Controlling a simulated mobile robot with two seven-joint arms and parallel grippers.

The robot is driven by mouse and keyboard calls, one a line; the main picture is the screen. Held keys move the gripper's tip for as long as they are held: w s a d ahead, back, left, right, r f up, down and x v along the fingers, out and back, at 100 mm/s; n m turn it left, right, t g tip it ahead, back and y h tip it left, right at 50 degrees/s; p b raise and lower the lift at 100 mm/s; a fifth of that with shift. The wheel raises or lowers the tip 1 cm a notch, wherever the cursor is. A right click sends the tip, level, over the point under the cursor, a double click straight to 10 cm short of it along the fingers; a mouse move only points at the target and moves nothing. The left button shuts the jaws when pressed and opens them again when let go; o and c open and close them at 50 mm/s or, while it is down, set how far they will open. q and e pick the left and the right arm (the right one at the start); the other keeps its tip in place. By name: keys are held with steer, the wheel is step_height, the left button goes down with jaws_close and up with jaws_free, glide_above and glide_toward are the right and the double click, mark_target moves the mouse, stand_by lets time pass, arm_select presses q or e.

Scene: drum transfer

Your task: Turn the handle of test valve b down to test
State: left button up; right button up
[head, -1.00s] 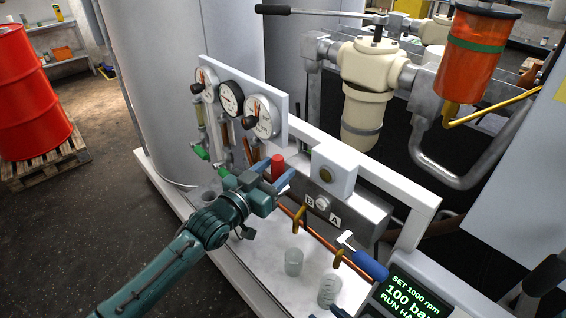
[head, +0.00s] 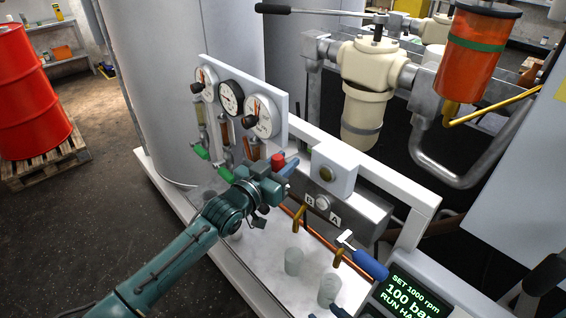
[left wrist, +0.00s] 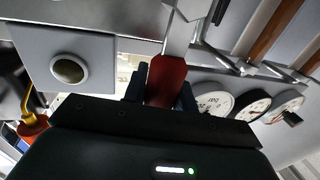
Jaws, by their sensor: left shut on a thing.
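A short red handle (head: 278,161) stands up at the valve panel, just below the right-hand gauge. My left gripper (head: 283,170) is shut on it, with one finger on each side. In the left wrist view the red handle (left wrist: 166,80) sits between the dark fingers, joined to a pale metal stem. The gripper hides its lower part in the head view.
Three gauges sit on a white panel (head: 285,100) above the gripper. Green handles (head: 226,175) are to the left. A copper pipe, a blue-handled lever (head: 369,264) and glass beakers (head: 293,261) are to the right. A display (head: 405,297) stands at the lower right.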

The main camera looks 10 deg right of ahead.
arm_select(q)
jaws_close()
steer(key=shift+w, duration=0.1)
steer(key=shift+w+a+n, duration=0.2)
steer(key=shift+w+n, duration=0.05)
steer(key=shift+n, duration=0.15)
steer(key=n+b, duration=0.1)
steer(key=w+a+n+b, duration=0.1)
steer(key=n, duration=0.1)
steer(key=w+f+n+g+b, duration=0.1)
steer(key=shift+w+a+f+n, duration=0.1)
steer(key=shift+w+a+n, duration=0.05)
steer(key=shift+a+n, duration=0.15)
